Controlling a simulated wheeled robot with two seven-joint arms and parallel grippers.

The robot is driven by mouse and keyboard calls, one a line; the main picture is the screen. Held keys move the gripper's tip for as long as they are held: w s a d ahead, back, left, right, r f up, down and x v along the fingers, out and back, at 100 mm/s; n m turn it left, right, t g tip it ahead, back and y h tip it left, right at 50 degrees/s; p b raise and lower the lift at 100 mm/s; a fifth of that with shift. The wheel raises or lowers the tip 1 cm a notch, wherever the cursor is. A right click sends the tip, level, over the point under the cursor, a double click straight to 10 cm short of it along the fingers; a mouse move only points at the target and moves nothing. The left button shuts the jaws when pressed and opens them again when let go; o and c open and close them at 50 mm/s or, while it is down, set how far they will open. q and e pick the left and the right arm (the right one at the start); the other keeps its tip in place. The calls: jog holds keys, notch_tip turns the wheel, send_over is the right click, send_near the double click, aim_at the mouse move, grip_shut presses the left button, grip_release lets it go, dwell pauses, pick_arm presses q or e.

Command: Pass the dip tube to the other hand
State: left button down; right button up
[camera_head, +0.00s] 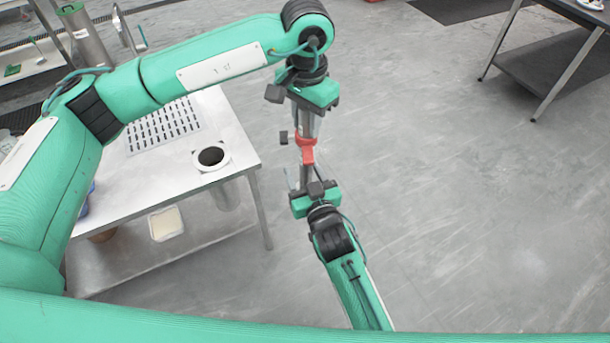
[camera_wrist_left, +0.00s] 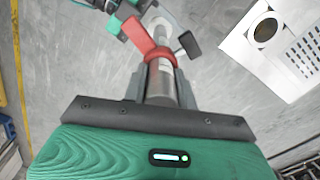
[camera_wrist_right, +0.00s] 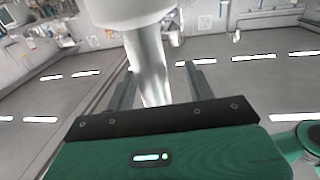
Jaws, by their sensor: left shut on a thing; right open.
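The dip tube (camera_head: 306,124) is a silvery metal tube with a red collar (camera_head: 307,151) around its middle. It stands roughly upright in the air between my two grippers. My left gripper (camera_head: 308,106) is shut on its upper part; the left wrist view shows the tube (camera_wrist_left: 161,82) between the fingers, just short of the collar. My right gripper (camera_head: 312,188) is below, at the tube's lower part. In the right wrist view its fingers are open on both sides of the pale tube (camera_wrist_right: 149,65), with gaps beside it. A wider white part shows above the tube there.
A metal table (camera_head: 110,190) stands at the left, with a slotted panel (camera_head: 165,127) and a white ring with a dark round opening (camera_head: 211,157). A white container (camera_head: 166,223) sits on its lower shelf. Another table (camera_head: 550,60) is at the far right. The floor right of the grippers is clear.

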jog(key=c, duration=1)
pick_arm(q)
jog(key=c, duration=1)
grip_release()
jog(key=shift+c, duration=0.2)
pick_arm(e)
jog(key=shift+r, duration=0.1)
grip_shut()
pick_arm(q)
jog(key=shift+r, duration=0.1)
